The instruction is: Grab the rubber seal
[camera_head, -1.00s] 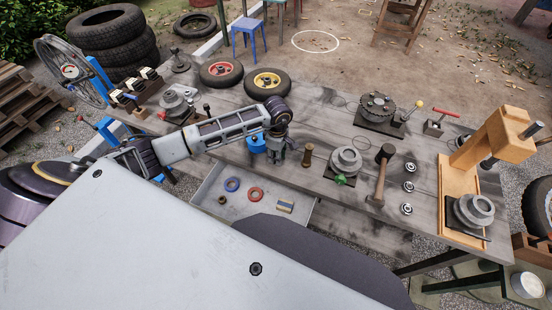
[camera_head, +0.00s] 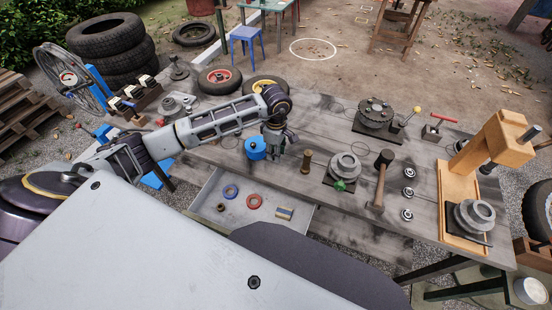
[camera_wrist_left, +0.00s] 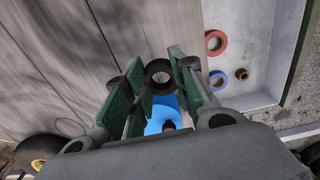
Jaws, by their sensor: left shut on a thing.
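The rubber seal, a black ring (camera_wrist_left: 158,73), shows between the fingertips of my left gripper (camera_wrist_left: 160,77) in the left wrist view. The green-padded fingers are shut on it. In the head view my left gripper (camera_head: 275,150) points down over the table's front part, beside a blue rounded object (camera_head: 255,148). The seal is too small and hidden to make out there. The blue object also shows below the seal in the left wrist view (camera_wrist_left: 163,117). My right gripper is not in view.
The grey drawer (camera_head: 215,190) in front holds a blue ring (camera_head: 231,191), a red ring (camera_head: 254,201) and small parts. Right of the gripper stand a brown spool (camera_head: 306,162), a flanged part (camera_head: 344,167) and a mallet (camera_head: 382,178). Wheels lie behind the arm.

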